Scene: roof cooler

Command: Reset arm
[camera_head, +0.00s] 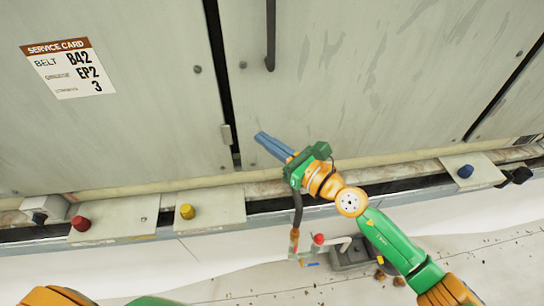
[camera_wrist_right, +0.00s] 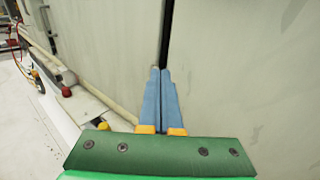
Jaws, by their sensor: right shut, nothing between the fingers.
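My right gripper (camera_head: 272,146) has blue fingers and a green body, on a green and orange arm. It is shut and empty, in front of the cooler's panels, close to the dark seam between two of them. In the right wrist view the two blue fingers (camera_wrist_right: 161,100) lie side by side and point at the panel face by the seam. I cannot tell whether the fingertips touch the panel. At the lower left of the head view only a part of my left arm shows; the left gripper is out of view.
The cooler panel (camera_head: 330,80) has a dark handle bar (camera_head: 270,40) above my gripper. A service card (camera_head: 68,68) is on the left panel. Along the ledge are a red knob (camera_head: 81,223), a yellow knob (camera_head: 187,211) and a blue knob (camera_head: 465,171). A grey fitting (camera_head: 352,254) stands below the arm.

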